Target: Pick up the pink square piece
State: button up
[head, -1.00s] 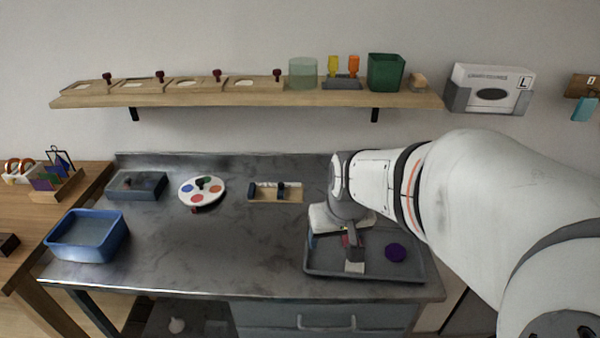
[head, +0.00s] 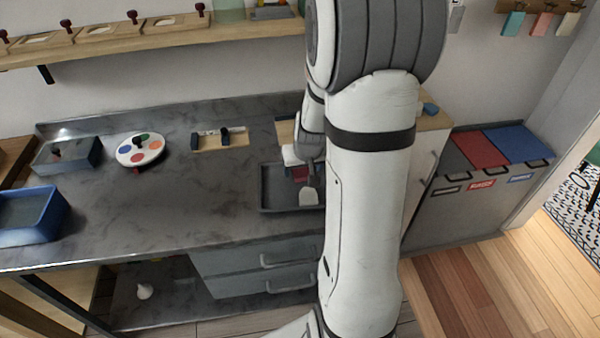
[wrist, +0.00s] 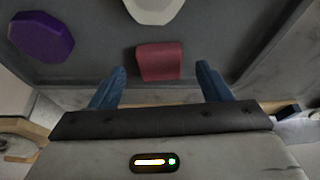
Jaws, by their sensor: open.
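The pink square piece (wrist: 159,62) lies on the grey tray (wrist: 98,68) in the wrist view, just beyond the fingertips and centred between them. My gripper (wrist: 162,80) is open, with its two blue fingers apart and nothing held between them. In the head view my gripper (head: 300,170) is over the tray (head: 283,208), mostly hidden by my own arm. A reddish patch shows below it there, but I cannot make out its shape.
In the wrist view a purple piece (wrist: 41,37) lies left of the pink one and a white piece (wrist: 153,8) lies beyond it. The tray has raised walls. A blue bin (head: 30,215), a paint palette (head: 140,150) and a small wooden holder (head: 222,141) stand on the counter.

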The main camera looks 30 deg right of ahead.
jog(key=shift+x, duration=0.8)
jog(key=shift+c, duration=0.2)
jog(key=c, duration=1.1)
